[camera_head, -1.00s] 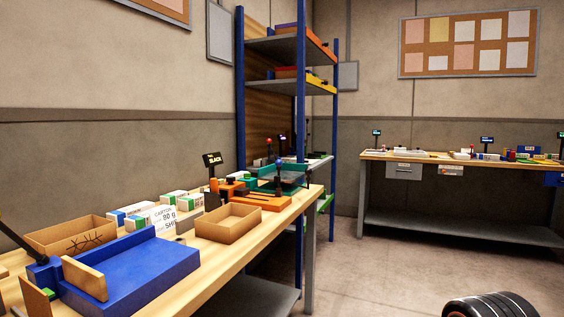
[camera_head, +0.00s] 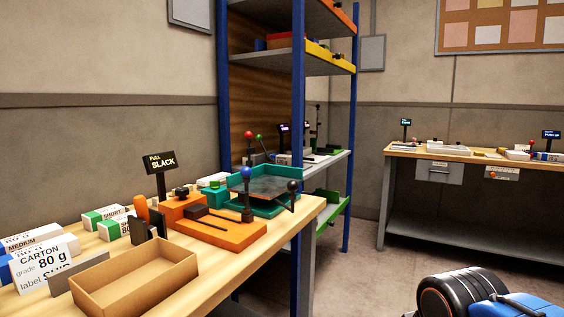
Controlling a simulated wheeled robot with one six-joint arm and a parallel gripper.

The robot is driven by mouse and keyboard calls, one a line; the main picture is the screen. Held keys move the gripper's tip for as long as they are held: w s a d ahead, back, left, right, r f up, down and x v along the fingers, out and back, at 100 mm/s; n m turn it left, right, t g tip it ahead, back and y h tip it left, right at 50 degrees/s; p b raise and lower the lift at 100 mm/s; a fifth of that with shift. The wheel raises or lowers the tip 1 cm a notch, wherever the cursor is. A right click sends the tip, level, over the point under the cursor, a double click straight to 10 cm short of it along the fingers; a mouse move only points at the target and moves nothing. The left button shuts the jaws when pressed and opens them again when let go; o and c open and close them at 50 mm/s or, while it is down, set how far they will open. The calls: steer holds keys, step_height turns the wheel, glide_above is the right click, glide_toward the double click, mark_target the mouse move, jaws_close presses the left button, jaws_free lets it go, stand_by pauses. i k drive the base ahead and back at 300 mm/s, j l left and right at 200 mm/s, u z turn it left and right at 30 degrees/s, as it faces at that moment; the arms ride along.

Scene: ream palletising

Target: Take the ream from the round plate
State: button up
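I see no round plate in this view, and I cannot make out a ream on one. White packets with green or blue ends lie on the near wooden bench (camera_head: 225,270). One packet (camera_head: 105,215) reads "SHORT", and another packet (camera_head: 35,243) at the left edge reads "MEDIUM". I cannot tell whether these are reams. My gripper's fingers are not in view.
An open cardboard box (camera_head: 135,277) and a carton sign (camera_head: 42,262) stand at the bench's front. Behind are an orange device (camera_head: 215,230), a teal tray device (camera_head: 270,192) and a "SLACK" display (camera_head: 160,162). A blue-posted shelf (camera_head: 298,115) and a far bench (camera_head: 470,155) stand beyond clear floor.

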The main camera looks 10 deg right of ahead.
mark_target(283, 160)
steer(key=i+l+u, duration=0.1)
steer(key=i+l, duration=0.65)
steer(key=l, duration=0.2)
steer(key=i+l, duration=0.9)
steer(key=l, duration=0.25)
